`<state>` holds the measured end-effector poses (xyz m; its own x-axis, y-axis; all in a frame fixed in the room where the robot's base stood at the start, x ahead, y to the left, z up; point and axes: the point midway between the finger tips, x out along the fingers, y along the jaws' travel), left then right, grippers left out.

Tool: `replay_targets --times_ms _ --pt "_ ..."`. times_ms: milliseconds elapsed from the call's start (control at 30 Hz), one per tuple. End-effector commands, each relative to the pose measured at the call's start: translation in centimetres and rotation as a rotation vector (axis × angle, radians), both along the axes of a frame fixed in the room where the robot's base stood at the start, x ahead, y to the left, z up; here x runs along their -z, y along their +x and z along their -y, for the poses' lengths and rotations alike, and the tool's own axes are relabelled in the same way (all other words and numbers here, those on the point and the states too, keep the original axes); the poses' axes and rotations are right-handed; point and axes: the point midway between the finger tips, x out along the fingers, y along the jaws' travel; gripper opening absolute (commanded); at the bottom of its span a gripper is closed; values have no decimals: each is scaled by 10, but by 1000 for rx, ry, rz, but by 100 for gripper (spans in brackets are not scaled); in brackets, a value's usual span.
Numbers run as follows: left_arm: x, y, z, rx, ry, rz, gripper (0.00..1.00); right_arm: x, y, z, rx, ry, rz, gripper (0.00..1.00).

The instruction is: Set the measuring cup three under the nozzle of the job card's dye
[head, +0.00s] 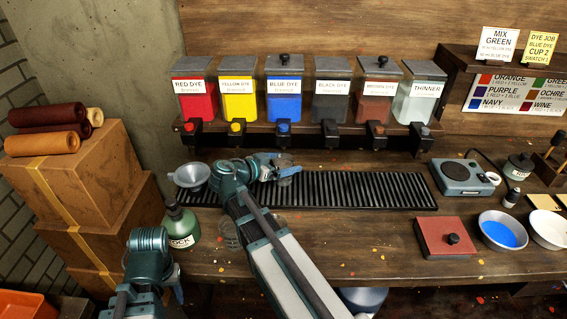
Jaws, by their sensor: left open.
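The job card (541,47) at the upper right reads blue dye, cup 2, swatch 1. The blue dye tank (284,100) has a blue-marked nozzle (284,128) over the slatted drip tray (370,191). My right gripper (290,171) is over the tray, below that nozzle; its fingertips are small and I cannot tell whether they hold anything. My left gripper (174,286) is low at the left, open, apart from the tray and mostly hidden by its own arm. A clear cup-like vessel (230,238) stands on the bench, partly behind my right arm; no number is readable.
A grey funnel (195,177) is at the tray's left end, with a green bottle (181,224) near it. A scale (465,177), a red box (447,239) and a bowl of blue liquid (503,232) are at the right. The bench front between is clear.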

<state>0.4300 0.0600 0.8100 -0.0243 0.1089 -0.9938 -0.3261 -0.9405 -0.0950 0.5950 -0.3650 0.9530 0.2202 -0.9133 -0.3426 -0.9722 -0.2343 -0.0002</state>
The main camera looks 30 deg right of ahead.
Motion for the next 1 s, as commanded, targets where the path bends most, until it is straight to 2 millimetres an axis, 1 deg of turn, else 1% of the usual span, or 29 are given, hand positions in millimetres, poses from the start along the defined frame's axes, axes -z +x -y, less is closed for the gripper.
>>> replay_targets --times_ms 200,300,467,600,800,900,1000 --pt "-1 0 0 0 0 0 50 -1 0 0 0 0 0 100" --pt "-6 0 0 0 0 0 50 -6 0 0 0 0 0 100" --pt "-16 0 0 0 0 0 50 -16 -6 -26 -4 0 0 100" --pt "-27 0 0 0 0 0 50 -27 -13 -54 -4 0 0 100" --pt "-38 0 0 0 0 0 50 -38 -21 -87 -3 0 0 100" --pt "-42 0 0 0 0 0 50 -42 -23 -98 -2 0 0 100" --pt "-44 0 0 0 0 0 50 -44 -25 -106 -2 0 1 100"
